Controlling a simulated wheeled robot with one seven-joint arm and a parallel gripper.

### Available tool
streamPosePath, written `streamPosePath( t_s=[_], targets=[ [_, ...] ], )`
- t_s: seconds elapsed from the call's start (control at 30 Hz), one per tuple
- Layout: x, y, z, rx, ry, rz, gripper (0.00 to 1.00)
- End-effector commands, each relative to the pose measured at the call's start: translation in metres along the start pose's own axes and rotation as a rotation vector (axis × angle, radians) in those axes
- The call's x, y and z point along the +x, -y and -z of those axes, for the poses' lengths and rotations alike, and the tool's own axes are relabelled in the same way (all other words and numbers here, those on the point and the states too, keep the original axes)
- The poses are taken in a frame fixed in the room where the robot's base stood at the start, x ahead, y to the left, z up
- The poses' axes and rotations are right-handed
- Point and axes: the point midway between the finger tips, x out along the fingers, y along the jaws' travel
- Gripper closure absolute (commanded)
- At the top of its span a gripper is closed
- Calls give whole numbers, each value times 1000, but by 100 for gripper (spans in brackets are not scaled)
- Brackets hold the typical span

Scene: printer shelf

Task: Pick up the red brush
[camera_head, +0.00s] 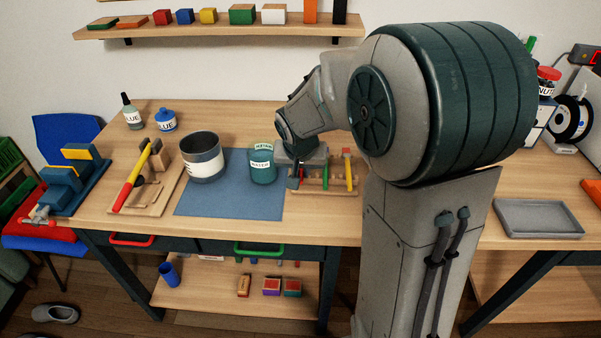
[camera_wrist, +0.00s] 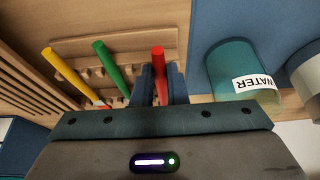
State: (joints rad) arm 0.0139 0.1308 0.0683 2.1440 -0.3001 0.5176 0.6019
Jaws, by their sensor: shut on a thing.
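The red brush (camera_wrist: 159,75) stands between the two blue fingers of my gripper (camera_wrist: 161,85) in the wrist view, and the fingers are closed on its handle. In the head view my gripper (camera_head: 296,177) is at the left end of the wooden brush rack (camera_head: 322,190), and it hides most of the red brush. A green brush (camera_wrist: 112,68) and a yellow brush (camera_wrist: 63,67) stand in the rack, to the left of the red one in the wrist view. I cannot tell whether the red brush is still seated in its slot.
A teal water jar (camera_head: 262,165) stands close left of my gripper on the blue mat (camera_head: 225,205). A dark grey pot (camera_head: 203,160) is further left. A wall shelf (camera_head: 220,30) with several blocks is above the bench. A grey tray (camera_head: 538,220) lies at the right.

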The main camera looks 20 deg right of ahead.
Motion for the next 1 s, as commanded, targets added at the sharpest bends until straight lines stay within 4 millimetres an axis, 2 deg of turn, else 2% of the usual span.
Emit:
streamPosePath(
  t_s=[0.13, 0.4, 0.6, 0.8, 1.0],
  targets=[
    [-27, -2, 13, 3, -5, 2, 100],
    [-50, -63, 45, 7, -4, -1, 100],
    [-64, -94, 63, 2, -2, 0, 100],
    [-71, -109, 70, 0, -1, 0, 100],
    [-72, -110, 71, -1, 0, 1, 100]
  ],
)
